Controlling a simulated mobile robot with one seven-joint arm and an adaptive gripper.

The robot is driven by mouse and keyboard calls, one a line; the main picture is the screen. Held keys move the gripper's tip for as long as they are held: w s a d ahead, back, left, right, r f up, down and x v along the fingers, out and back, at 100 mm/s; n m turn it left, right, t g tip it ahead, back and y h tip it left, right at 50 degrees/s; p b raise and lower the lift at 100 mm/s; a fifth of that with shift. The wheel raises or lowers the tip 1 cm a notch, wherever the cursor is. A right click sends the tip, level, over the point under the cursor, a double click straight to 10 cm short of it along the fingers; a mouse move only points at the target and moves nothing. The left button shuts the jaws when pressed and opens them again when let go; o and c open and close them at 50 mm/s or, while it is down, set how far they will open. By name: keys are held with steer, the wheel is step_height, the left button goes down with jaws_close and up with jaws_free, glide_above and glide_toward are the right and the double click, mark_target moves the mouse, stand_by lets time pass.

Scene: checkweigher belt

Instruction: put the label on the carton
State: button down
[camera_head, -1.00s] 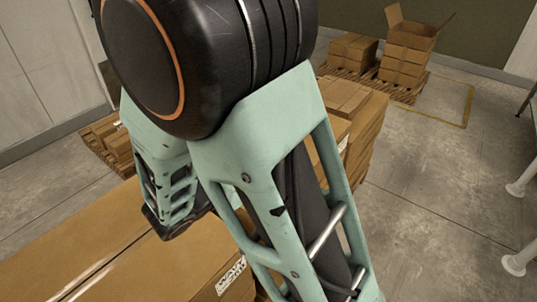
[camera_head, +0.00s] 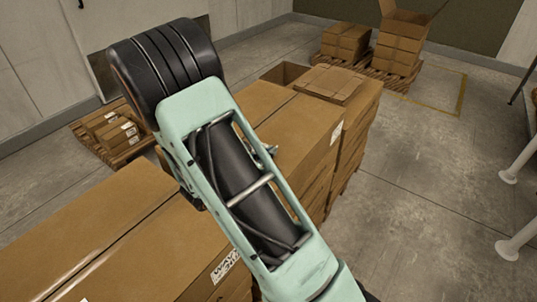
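A large brown carton (camera_head: 70,235) fills the lower left of the head view, with a seam along its top. A white printed patch (camera_head: 224,266) sits on its right side near the bottom edge. Behind my arm stands another large carton (camera_head: 300,130), with a small white label (camera_head: 336,133) high on its right end. I cannot tell which carton or label the task names. My teal and black arm crosses the middle and hides parts of both cartons. My gripper does not show.
Small cartons (camera_head: 112,131) lie on a pallet at the left. Stacked cartons (camera_head: 345,40) and an open-topped carton (camera_head: 403,22) stand on pallets at the back. The concrete floor (camera_head: 430,160) at the right is mostly clear, with white posts (camera_head: 521,160) at the edge.

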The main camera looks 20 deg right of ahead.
steer(key=shift+f, duration=0.25)
steer(key=shift+f, duration=0.15)
steer(key=c, duration=2.2)
jaws_free()
steer(key=shift+o, duration=0.2)
steer(key=shift+r, duration=0.35)
steer(key=v, duration=1.2)
steer(key=shift+p, duration=0.3)
